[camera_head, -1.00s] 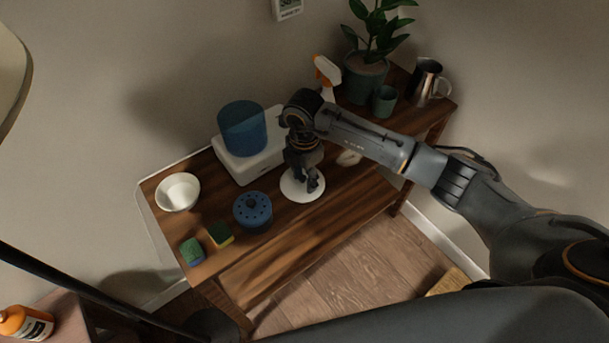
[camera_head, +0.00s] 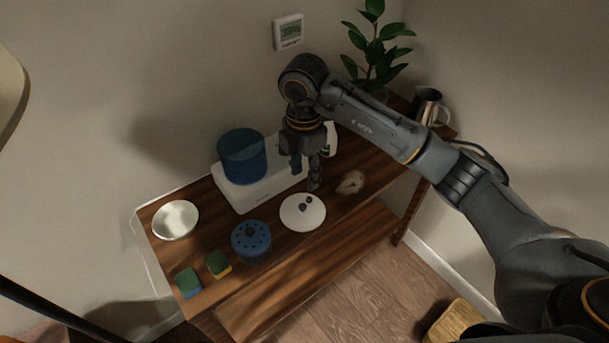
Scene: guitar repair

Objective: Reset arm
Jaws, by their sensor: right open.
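My right gripper (camera_head: 306,184) hangs above the wooden table, fingers pointing down and apart, with nothing between them. A white round lid (camera_head: 292,217) with a small dark knob (camera_head: 306,201) lies on the table just below and in front of the fingertips. The gripper looks clear of the lid. My right arm reaches in from the right side. My left gripper is not in view.
A white device with a blue container (camera_head: 242,154) stands behind the lid. A blue perforated canister (camera_head: 251,241), a white bowl (camera_head: 176,220) and two sponges (camera_head: 218,263) are to the left. A plant (camera_head: 378,50) and metal pitcher (camera_head: 427,104) stand at the back right.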

